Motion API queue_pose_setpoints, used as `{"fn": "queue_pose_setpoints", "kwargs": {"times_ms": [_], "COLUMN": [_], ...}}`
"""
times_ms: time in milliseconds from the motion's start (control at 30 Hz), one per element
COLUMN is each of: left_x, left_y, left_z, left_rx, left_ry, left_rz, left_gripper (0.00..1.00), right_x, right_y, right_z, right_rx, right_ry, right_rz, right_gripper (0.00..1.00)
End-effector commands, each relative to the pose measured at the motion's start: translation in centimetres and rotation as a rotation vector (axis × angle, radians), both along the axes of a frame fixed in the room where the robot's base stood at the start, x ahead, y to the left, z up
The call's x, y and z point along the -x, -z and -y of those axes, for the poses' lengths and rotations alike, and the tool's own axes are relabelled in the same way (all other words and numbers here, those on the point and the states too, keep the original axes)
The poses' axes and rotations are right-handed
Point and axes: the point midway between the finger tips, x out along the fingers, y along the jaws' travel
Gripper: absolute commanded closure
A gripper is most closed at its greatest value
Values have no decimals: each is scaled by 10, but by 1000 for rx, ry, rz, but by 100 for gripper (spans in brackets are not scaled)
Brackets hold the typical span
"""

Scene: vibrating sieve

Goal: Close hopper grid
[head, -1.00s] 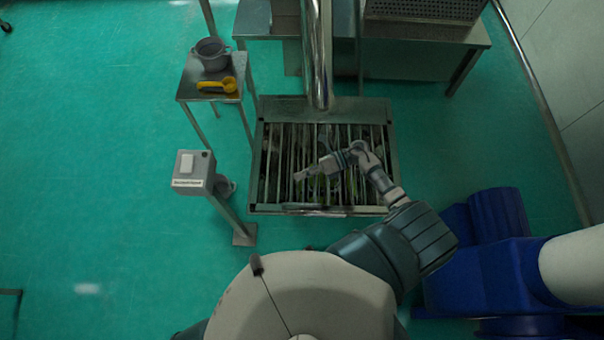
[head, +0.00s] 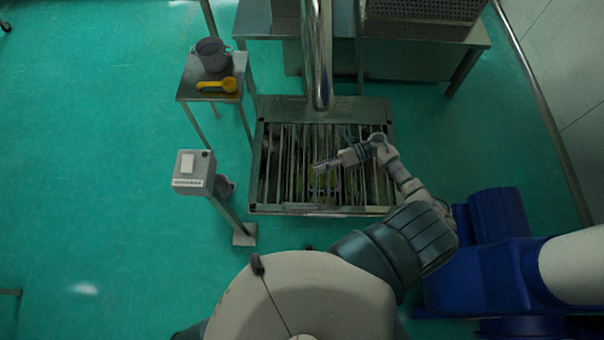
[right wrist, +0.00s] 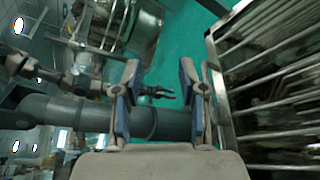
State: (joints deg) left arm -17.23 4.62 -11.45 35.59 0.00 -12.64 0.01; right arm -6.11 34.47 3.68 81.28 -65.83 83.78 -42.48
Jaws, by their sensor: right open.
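The hopper grid (head: 275,165) is a rectangular metal frame with parallel bars, below the shiny vertical pipe in the head view. It lies over the hopper opening and looks flat from above; whether it is fully seated I cannot tell. In the right wrist view the grid (right wrist: 275,70) fills the right side, its frame edge to the right of my fingers. My right gripper (head: 322,165) is above the middle of the grid in the head view. In the right wrist view its fingers (right wrist: 158,90) are apart with nothing between them. My left gripper is not in the head view.
A shiny pipe (head: 318,60) stands at the grid's far edge. A small table (head: 190,90) with a grey pot (head: 211,54) and yellow scoop (head: 218,85) is at the left. A control box (head: 194,172) on a post stands left of the grid. Blue machinery (head: 490,250) is at the lower right.

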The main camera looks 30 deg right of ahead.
Motion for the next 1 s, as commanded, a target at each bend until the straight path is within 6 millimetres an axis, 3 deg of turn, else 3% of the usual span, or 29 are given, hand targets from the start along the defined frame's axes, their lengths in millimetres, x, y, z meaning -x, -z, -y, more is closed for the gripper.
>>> {"fn": "queue_pose_setpoints", "kwargs": {"times_ms": [100, 300, 1000], "left_x": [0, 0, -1], "left_y": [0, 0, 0], "left_z": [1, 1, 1], "left_rx": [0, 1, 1], "left_ry": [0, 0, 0], "left_rz": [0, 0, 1], "left_gripper": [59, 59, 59], "right_x": [5, 10, 9], "right_y": [-4, -10, -11], "right_z": [26, 50, 53], "right_rx": [2, -1, -6], "right_ry": [1, 1, 11], "right_rz": [-2, -1, 1], "right_gripper": [59, 59, 59]}}
